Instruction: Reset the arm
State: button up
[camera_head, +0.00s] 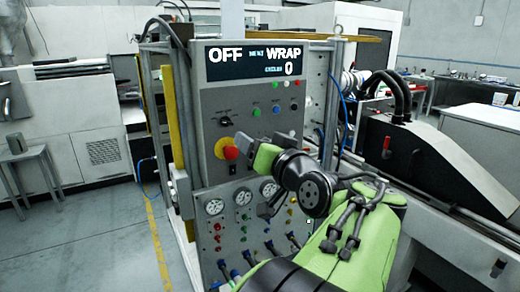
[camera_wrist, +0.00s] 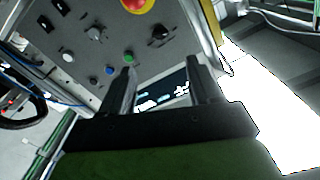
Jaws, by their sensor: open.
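My gripper (camera_head: 262,142) is in front of the control panel (camera_head: 208,108) in the head view, at the end of my green and black arm. In the wrist view my gripper (camera_wrist: 162,76) shows two dark fingers spread apart with nothing held between them. The red stop button (camera_head: 231,152) on its yellow base is just left of the gripper in the head view. This red button (camera_wrist: 136,4) is cut off at the top edge of the wrist view. I cannot tell the exact gap between fingers and panel.
The panel's display (camera_head: 256,60) reads OFF, WRAP and 0. Small knobs, gauges (camera_head: 215,206) and hose fittings sit around and below my arm. A black-fronted machine (camera_head: 410,165) stands at right. A small table (camera_head: 28,160) is at left, with open floor (camera_head: 105,235) before it.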

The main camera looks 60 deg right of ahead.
jog(key=shift+s+a, duration=0.35)
jog(key=shift+s, duration=0.25)
jog(key=w+a+f+n+g+y+p, duration=0.1)
jog(key=w+a+f+n+y+p, duration=0.15)
jog(key=a, duration=0.45)
jog(key=w+a+f+n+g+y+p, duration=0.1)
jog(key=w+a+f+n+g+y, duration=0.15)
jog(key=a, duration=0.55)
jog(key=w+a+f+n+y+p, duration=0.1)
jog(key=w+a+y+p, duration=0.2)
jog(key=a, duration=0.4)
jog(key=s+a+f+n+g+y+p, duration=0.1)
jog(key=s+a+f+n+g+p, duration=0.2)
jog(key=s+a+f+g, duration=0.3)
jog(key=s+a+f+n, duration=0.1)
jog(key=s+a, duration=0.3)
jog(key=s, duration=0.1)
jog(key=shift+s, duration=0.2)
